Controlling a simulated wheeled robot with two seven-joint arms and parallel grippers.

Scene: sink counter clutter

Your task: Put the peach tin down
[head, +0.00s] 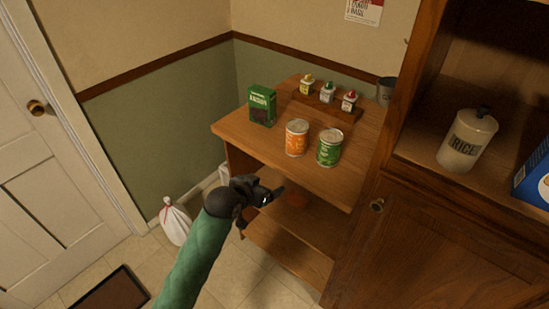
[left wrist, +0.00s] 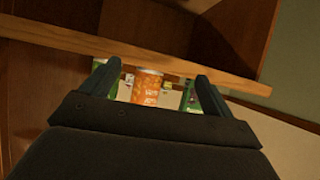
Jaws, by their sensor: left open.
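The peach tin (head: 297,138), with an orange label, stands upright on the top of a wooden shelf unit, just left of a green tin (head: 330,147). My left gripper (head: 274,194) is in front of the unit's front edge, apart from the tin, open and empty. In the left wrist view, which looks upside down, the peach tin (left wrist: 147,86) shows between the two spread fingertips (left wrist: 150,78), beyond the shelf edge. Part of it is hidden there by the shelf edge and my gripper body. My right gripper is not in view.
A green box (head: 262,105) stands left of the tins. Several small bottles (head: 327,92) stand on a raised wooden step behind, with a metal pot (head: 386,91) at the back right. A tall wooden cabinet (head: 430,230) borders the right. The unit's front left top is clear.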

